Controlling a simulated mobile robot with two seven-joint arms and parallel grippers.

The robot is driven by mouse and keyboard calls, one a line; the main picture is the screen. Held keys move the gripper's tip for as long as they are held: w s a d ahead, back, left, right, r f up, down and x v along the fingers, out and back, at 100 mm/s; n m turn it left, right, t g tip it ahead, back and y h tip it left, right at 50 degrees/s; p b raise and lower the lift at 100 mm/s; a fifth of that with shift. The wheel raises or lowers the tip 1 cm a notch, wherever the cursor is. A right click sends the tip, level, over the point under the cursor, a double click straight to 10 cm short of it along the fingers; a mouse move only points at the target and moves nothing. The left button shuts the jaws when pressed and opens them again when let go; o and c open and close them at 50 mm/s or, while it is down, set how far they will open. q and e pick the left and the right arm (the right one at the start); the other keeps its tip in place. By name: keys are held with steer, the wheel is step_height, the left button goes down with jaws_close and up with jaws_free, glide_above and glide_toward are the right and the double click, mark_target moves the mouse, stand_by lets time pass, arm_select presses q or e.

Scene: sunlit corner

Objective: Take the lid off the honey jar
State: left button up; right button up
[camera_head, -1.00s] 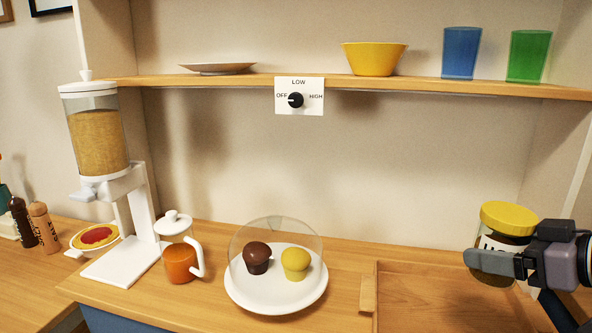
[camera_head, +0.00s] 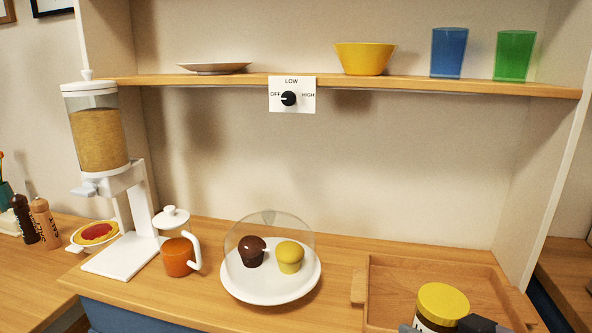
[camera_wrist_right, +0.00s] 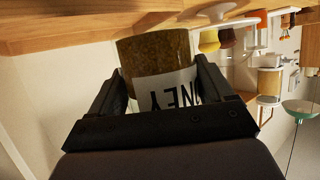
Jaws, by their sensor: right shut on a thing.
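The honey jar (camera_head: 432,325) is at the bottom right of the head view, with its yellow lid (camera_head: 443,302) on top. It looks upright, and its lower part is cut off by the picture edge. My right gripper (camera_head: 440,327) is shut around the jar's body below the lid. In the right wrist view the jar (camera_wrist_right: 157,50) shows brown glass and a white label, upside down, between the two fingers of the right gripper (camera_wrist_right: 158,80). The lid is not seen there. My left gripper is in neither view.
A wooden tray (camera_head: 385,290) lies behind and around the jar. A white plate (camera_head: 270,295) with two muffins under a clear dome stands to its left. Further left are an orange pot (camera_head: 177,257) and a cereal dispenser (camera_head: 98,140). A shelf (camera_head: 215,80) runs above.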

steer(key=shift+s+a+f+m+t+h, duration=0.2)
steer(key=shift+s+a+f+m+h, duration=0.1)
steer(key=shift+s+f+m+h, duration=0.25)
steer(key=shift+s+a+f+m+t+h, duration=0.2)
steer(key=shift+s+a+f+m+h, duration=0.05)
steer(key=shift+s+f+m+h, duration=0.25)
steer(key=shift+s+d+f+m+h, duration=0.25)
steer(key=shift+s+m+h, duration=0.3)
steer(key=shift+h, duration=0.15)
steer(key=shift+s+d+f+m+h, duration=0.15)
steer(key=shift+s+f+m+h, duration=0.05)
steer(key=shift+s+m+h, duration=0.4)
steer(key=shift+w, duration=0.15)
